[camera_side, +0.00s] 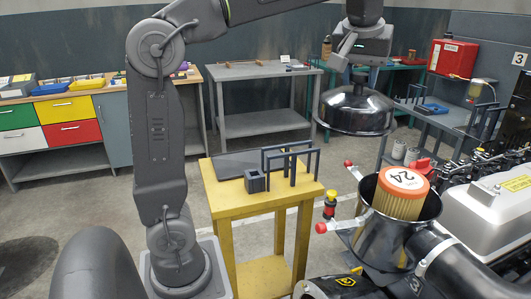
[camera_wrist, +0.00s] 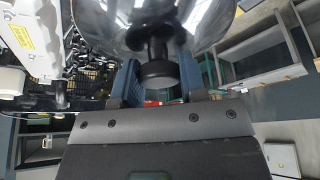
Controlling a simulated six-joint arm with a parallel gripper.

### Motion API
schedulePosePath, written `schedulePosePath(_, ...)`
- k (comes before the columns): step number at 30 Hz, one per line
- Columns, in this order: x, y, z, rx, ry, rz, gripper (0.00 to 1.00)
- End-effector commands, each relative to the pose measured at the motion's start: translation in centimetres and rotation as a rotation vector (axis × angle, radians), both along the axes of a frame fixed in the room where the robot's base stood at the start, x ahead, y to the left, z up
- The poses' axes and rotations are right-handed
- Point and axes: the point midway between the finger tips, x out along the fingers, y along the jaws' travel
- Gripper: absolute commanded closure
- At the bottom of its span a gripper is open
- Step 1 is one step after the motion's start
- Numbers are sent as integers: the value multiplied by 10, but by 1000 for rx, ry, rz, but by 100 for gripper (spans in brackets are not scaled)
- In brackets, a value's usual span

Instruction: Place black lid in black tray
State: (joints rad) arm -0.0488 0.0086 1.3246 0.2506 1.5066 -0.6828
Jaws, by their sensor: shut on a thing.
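The black lid (camera_side: 354,108) is a shiny dark dome, held level in the air at the upper right of the side view. My gripper (camera_side: 358,82) is above it, shut on the knob at its top. In the wrist view, the two blue-grey fingers of my gripper (camera_wrist: 158,82) flank the dark knob, and the glossy lid (camera_wrist: 205,22) fills the top middle. The black tray (camera_side: 238,164) looks like a flat dark panel on the yellow table, left of and below the lid, apart from it.
Dark upright frames (camera_side: 290,163) and a small square holder (camera_side: 256,181) stand on the yellow table (camera_side: 223,202). Right of it, an open metal canister (camera_side: 388,232) holds an orange-topped filter marked 24 (camera_side: 403,190), beside the engine (camera_side: 490,215). The air between lid and table looks clear.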

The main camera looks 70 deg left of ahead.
Motion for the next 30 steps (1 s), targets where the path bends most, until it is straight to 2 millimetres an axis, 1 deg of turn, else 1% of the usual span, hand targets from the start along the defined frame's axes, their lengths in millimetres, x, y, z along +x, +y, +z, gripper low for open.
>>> schedulePosePath(1,2,20,-11,0,4,0,100)
schedulePosePath(2,4,31,-17,-1,5,-6,100)
schedulePosePath(4,5,60,-35,-2,5,-24,100)
schedulePosePath(7,3,103,-60,-4,4,-44,100)
schedulePosePath(9,-3,132,-77,-4,2,-55,100)
schedulePosePath(12,-15,169,-99,-5,1,-61,100)
schedulePosePath(15,-28,200,-116,-4,-1,-61,100)
schedulePosePath(20,-52,240,-140,-2,-2,-50,100)
schedulePosePath(22,-60,259,-148,-1,-1,-35,100)
schedulePosePath(24,-61,280,-153,0,-3,-8,100)
schedulePosePath(29,-57,331,-160,1,-2,74,100)
schedulePosePath(30,-56,345,-163,1,-1,100,100)
